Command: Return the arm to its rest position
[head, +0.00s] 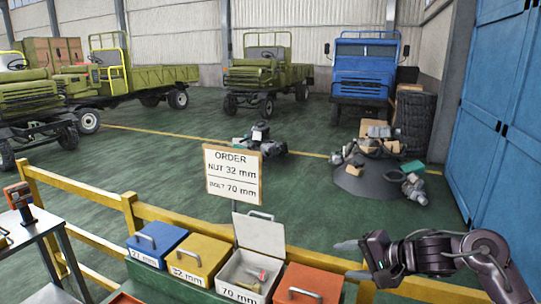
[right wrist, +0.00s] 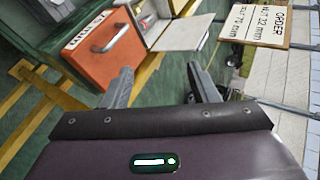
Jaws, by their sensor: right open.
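My right arm (head: 460,250) comes in from the right edge in the head view. Its gripper (head: 352,261) points left, with its two fingers apart and nothing between them. It is beside the orange-red box (head: 310,283), to its right. In the right wrist view the gripper (right wrist: 160,78) is also open and empty, with the orange-red box (right wrist: 103,48) beyond its fingers on the left. My left gripper does not show.
A blue box (head: 157,242), a yellow box (head: 198,257) and an open white box (head: 246,274) with small parts stand in a row. A yellow rail (head: 95,240) runs behind them. An order sign (head: 233,174) stands above. A tool cart (head: 28,238) is at left.

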